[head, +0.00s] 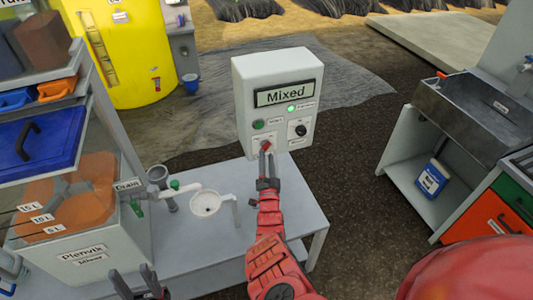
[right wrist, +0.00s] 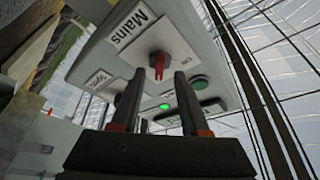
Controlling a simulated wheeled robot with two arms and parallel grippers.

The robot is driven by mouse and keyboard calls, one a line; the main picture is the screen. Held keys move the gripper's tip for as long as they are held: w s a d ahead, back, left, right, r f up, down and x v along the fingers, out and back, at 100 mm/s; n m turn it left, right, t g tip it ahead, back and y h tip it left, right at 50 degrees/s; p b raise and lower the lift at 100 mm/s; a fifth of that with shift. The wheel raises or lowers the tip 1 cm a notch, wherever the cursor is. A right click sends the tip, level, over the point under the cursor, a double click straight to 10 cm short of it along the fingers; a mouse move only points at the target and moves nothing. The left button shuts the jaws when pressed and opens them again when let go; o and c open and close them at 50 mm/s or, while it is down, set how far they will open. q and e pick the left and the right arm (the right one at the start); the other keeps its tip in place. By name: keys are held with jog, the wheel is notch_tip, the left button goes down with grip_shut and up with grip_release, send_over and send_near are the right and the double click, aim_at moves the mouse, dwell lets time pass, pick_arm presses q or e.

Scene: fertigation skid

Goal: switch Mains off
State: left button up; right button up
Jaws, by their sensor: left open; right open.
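The white control box (head: 277,95) stands at the back of the grey bench with a display reading "Mixed". Its red switch (right wrist: 157,65) sits beside a label reading "Mains" in the right wrist view. In the head view the red switch (head: 267,145) is at the box's lower left, partly hidden by my fingers. My right gripper (head: 266,155) is open, with its fingertips at the switch. In the right wrist view the gripper's fingers (right wrist: 158,80) stand on either side of the red handle; I cannot tell whether they touch it. My left gripper (head: 141,284) is open and empty at the lower left.
The box also carries a green button (head: 258,124), a lit green lamp (head: 291,108) and a black knob (head: 300,130). A white strainer (head: 205,203) and the clear "Plenvik" tank (head: 85,215) are to the left. The bench top (head: 302,205) right of my arm is clear.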

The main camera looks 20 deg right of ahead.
aim_at(266, 146)
jog(key=shift+b+x, duration=0.35)
jog(key=shift+x, duration=1)
grip_shut()
